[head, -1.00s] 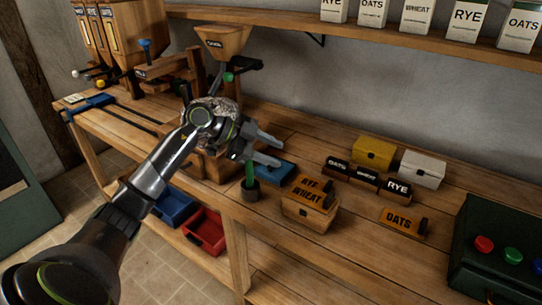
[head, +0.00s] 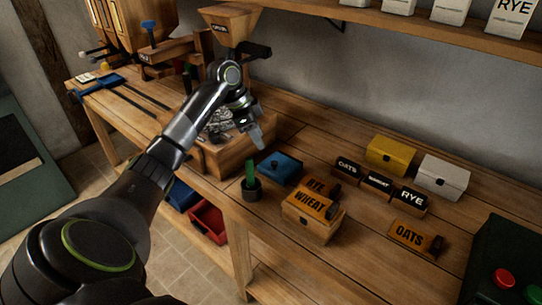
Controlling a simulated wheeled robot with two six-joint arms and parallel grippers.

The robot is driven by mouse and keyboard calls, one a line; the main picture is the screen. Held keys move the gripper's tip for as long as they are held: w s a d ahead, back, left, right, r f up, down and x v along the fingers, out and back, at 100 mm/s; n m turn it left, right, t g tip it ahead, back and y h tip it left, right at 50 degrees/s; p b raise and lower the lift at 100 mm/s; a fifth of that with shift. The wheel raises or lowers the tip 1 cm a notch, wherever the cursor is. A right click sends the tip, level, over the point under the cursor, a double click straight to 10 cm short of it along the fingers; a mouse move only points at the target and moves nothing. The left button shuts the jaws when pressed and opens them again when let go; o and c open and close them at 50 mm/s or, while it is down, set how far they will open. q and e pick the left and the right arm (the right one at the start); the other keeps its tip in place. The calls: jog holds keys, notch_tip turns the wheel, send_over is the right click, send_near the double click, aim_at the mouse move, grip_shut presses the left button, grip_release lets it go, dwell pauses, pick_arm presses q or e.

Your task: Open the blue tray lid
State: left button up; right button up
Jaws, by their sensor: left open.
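The blue tray lid (head: 285,166) lies flat on the workbench, with a small dark knob on top. It looks closed, and whatever is under it is hidden. My left gripper (head: 256,137) is just up and left of the lid in the picture, fingers pointing down. It is open and empty, seen nearly edge-on, and apart from the lid. My right gripper is not in view.
Yellow (head: 391,155) and white (head: 443,178) boxes stand farther right.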

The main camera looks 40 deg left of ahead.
aim_at(273, 162)
pick_arm(q)
jog(key=p+x, duration=0.1)
jog(key=x, duration=0.8)
jog(key=shift+w+d+f, duration=0.1)
jog(key=shift+w+f, duration=0.05)
jog(key=shift+f, duration=0.2)
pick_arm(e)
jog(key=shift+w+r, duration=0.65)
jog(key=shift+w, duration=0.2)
pick_arm(q)
jog(key=shift+c, duration=0.2)
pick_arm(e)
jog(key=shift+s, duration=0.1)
pick_arm(q)
grip_shut()
